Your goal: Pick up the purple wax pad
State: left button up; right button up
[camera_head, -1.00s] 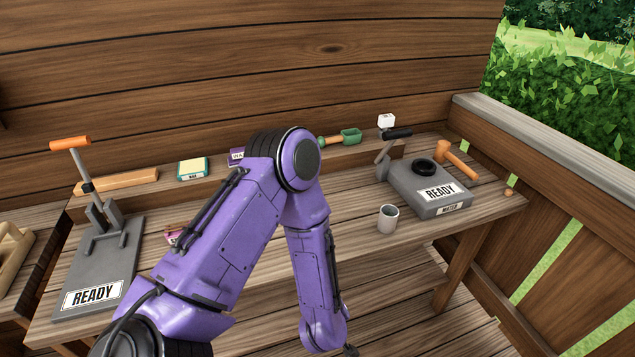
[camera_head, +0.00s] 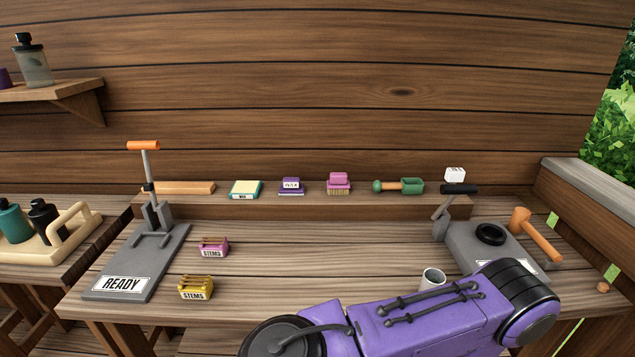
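The purple wax pad (camera_head: 291,186) is a small purple block with a white label. It sits on the raised back ledge of the workbench, between a yellow-and-teal pad and a pink brush. Nothing touches it or covers it. One of my purple arms crosses the bottom right of the view, but its gripper is out of frame. My other gripper is not in view either.
A lever press marked READY (camera_head: 120,283) stands at left, with pink (camera_head: 213,247) and yellow (camera_head: 196,288) STEMS boxes beside it. The bench's middle is clear.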

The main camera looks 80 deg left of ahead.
aim_at(291, 185)
jog(key=i, duration=1.55)
jog(key=u, duration=3.6)
